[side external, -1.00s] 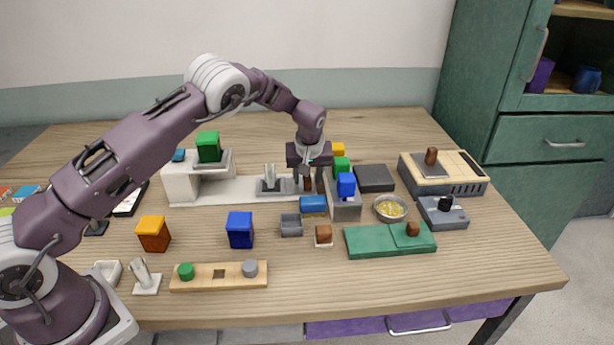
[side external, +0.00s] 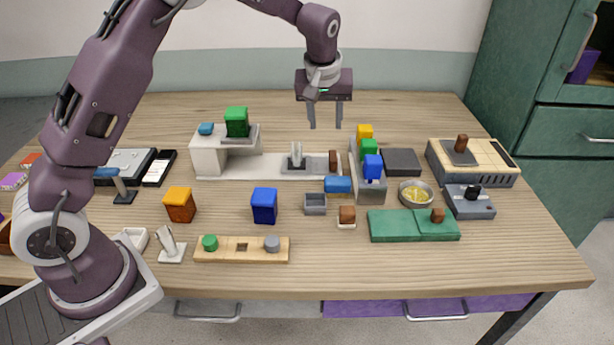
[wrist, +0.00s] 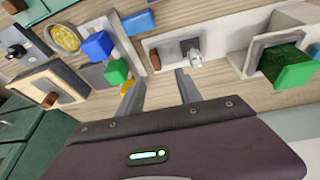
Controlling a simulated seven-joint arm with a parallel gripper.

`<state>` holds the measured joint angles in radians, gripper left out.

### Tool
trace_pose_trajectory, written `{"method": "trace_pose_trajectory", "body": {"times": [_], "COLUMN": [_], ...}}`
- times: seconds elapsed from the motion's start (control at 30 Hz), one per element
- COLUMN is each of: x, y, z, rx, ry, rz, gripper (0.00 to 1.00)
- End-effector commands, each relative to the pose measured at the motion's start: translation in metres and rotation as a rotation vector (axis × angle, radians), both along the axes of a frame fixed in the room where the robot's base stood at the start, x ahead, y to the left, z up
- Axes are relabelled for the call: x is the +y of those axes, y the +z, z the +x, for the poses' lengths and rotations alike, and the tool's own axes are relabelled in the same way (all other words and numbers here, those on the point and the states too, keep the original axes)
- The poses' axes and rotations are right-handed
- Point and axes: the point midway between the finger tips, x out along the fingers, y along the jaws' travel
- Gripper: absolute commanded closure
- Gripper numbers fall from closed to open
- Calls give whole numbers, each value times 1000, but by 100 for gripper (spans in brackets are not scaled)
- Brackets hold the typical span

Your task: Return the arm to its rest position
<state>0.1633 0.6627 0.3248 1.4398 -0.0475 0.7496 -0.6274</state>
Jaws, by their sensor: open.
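My gripper (side external: 325,115) is raised above the back part of the table in the side external view. Its two fingers point down and stand apart with nothing between them. In the wrist view the open fingers (wrist: 160,88) also show empty, with bare table beyond them. Below the gripper is a white fixture (side external: 240,167) with a grey bracket on it and a brown piece (side external: 333,160) standing at its right end. The gripper touches none of these.
A grey rack with yellow, green and blue blocks (side external: 373,167) stands right of the fixture. A green block (side external: 236,122) sits on the raised white stand. Orange (side external: 179,205) and blue (side external: 264,206) blocks stand in front. The space around the raised gripper is clear.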

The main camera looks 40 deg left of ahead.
Motion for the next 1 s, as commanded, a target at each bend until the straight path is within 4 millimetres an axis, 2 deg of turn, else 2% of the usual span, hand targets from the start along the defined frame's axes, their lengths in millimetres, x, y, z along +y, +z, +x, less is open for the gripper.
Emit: {"method": "trace_pose_trajectory", "body": {"times": [0.03, 0.1, 0.17, 0.23, 0.3, 0.4, 0.5, 0.6, 0.67, 1.0], "x": [-4, -12, -20, -30, -40, -50, -54, -56, -56, -56], "y": [36, 78, 107, 132, 144, 142, 128, 115, 112, 111], "z": [-26, -71, -115, -170, -227, -298, -346, -370, -376, -378], "rx": [-15, -28, -43, -64, -85, -105, -114, -116, -116, -114], "ry": [-38, -118, -198, -301, -410, -547, -640, -692, -705, -708], "rz": [-30, -59, -74, -74, -54, -1, 55, 92, 103, 105], "gripper": [58, 58, 58, 58, 58, 58, 58, 58, 58, 58]}}
